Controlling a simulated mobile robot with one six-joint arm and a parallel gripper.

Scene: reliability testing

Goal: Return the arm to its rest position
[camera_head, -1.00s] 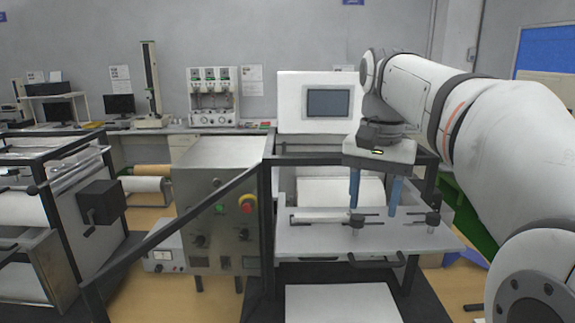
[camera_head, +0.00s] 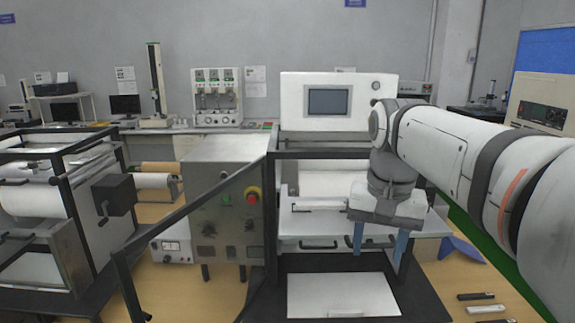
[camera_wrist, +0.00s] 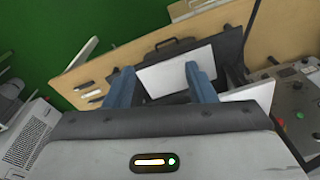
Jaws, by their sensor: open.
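My gripper (camera_head: 380,241) hangs down from my white arm in the head view, its two blue fingers apart with nothing between them. It is in front of the machine's white shelf (camera_head: 425,226) and above and to the right of the white plate (camera_head: 340,296). In the wrist view my gripper (camera_wrist: 160,82) shows both blue fingers spread, with the white plate (camera_wrist: 172,74) beyond them.
A metal control box (camera_head: 225,200) with a red button stands left of the shelf. A dark frame bar (camera_head: 190,212) slants across the front. Small tools (camera_head: 486,309) lie on the wooden surface at lower right. A screen unit (camera_head: 337,102) stands behind.

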